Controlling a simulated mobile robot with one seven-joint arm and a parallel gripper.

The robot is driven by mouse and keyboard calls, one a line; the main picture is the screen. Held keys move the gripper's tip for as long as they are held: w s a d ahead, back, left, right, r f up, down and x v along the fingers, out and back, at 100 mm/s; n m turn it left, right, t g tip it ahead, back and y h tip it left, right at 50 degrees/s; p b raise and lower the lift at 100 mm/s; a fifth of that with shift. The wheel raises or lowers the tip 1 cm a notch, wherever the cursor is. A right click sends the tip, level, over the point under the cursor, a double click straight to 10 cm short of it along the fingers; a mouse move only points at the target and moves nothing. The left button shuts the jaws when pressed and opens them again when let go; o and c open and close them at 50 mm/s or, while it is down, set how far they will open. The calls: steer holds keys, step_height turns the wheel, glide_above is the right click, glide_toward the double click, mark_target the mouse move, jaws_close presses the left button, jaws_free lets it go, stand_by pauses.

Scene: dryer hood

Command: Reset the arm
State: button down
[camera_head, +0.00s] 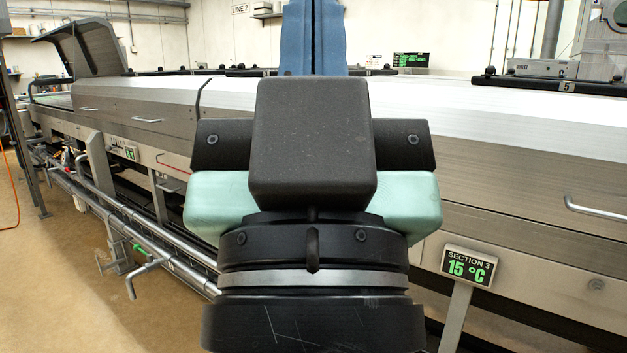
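My gripper (313,30) is in the middle of the head view, seen from behind and pointing up in the picture. Its two blue fingers stand side by side at the top edge with only a thin seam between them, so it looks shut; nothing shows held. The fingertips run out of the frame at the top. My black wrist and a pale green part of my arm lie below the fingers and hide the middle of the machine behind.
A long steel dryer line with closed sloping hoods (530,115) runs across behind my arm. One hood (92,48) stands raised at the far left. A handle (595,209) and a "SECTION 3" display (469,267) are at right. Pipes (165,235) run along the left; floor there is clear.

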step_height(320, 180, up, 27)
steer(key=p, duration=2.4)
steer(key=shift+p, duration=0.3)
